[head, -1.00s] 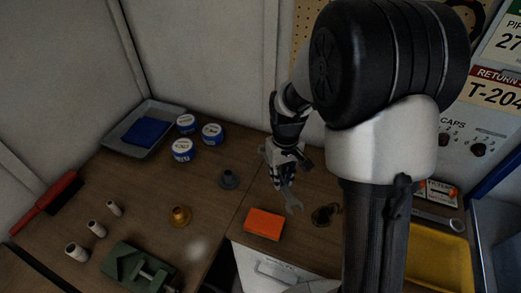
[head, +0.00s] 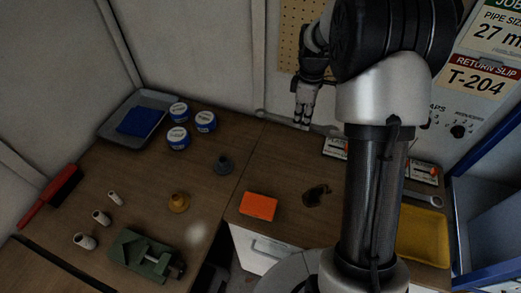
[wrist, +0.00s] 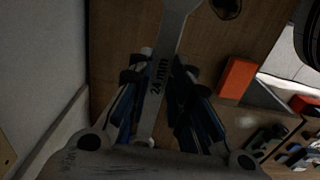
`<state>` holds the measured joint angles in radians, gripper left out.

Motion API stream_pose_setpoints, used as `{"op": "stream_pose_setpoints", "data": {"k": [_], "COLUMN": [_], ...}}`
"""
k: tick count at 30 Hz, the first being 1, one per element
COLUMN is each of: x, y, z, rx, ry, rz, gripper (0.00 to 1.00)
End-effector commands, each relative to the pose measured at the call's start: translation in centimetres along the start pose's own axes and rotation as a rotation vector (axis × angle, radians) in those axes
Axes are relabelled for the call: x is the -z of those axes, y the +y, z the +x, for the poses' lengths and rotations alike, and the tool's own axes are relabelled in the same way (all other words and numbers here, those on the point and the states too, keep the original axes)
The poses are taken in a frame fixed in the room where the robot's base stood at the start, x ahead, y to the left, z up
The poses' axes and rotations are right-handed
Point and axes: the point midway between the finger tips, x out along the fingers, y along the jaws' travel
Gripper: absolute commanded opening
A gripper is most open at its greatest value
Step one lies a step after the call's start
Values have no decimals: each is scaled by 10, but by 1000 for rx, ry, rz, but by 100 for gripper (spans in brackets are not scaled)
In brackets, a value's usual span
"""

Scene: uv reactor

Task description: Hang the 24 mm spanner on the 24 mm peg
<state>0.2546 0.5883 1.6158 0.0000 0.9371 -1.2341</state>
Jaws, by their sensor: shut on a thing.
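My gripper (head: 303,118) is shut on a grey spanner and holds it in the air near the back wall, below the pegboard. In the wrist view the spanner (wrist: 176,30) lies between the fingers, its shaft marked "24 mm", with one end pointing away from the gripper. In the head view the spanner (head: 285,122) is a thin, nearly level strip behind the fingertips. The perforated tan pegboard (head: 294,45) is at the top, partly covered by my arm. I cannot make out the 24 mm peg.
An orange block (head: 259,206) and a dark round item (head: 316,195) lie on the bench. Another spanner (head: 422,201) lies by the yellow tray (head: 423,238). Blue-and-white tins (head: 178,138), a grey tray (head: 112,130) and a green vise (head: 140,254) stand left.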

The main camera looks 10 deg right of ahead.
Motion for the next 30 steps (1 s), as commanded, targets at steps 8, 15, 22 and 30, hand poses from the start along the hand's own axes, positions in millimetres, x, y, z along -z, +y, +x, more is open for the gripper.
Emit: {"op": "stream_pose_setpoints", "data": {"k": [8,15,22,30], "x": [0,0,0,0], "y": [-1,-1,0,-1], "z": [56,119,154,179], "rx": [5,4,0,2], "ry": [-2,-1,0,-1], "rz": [1,1,1,1], "gripper": [0,0,0,0]}}
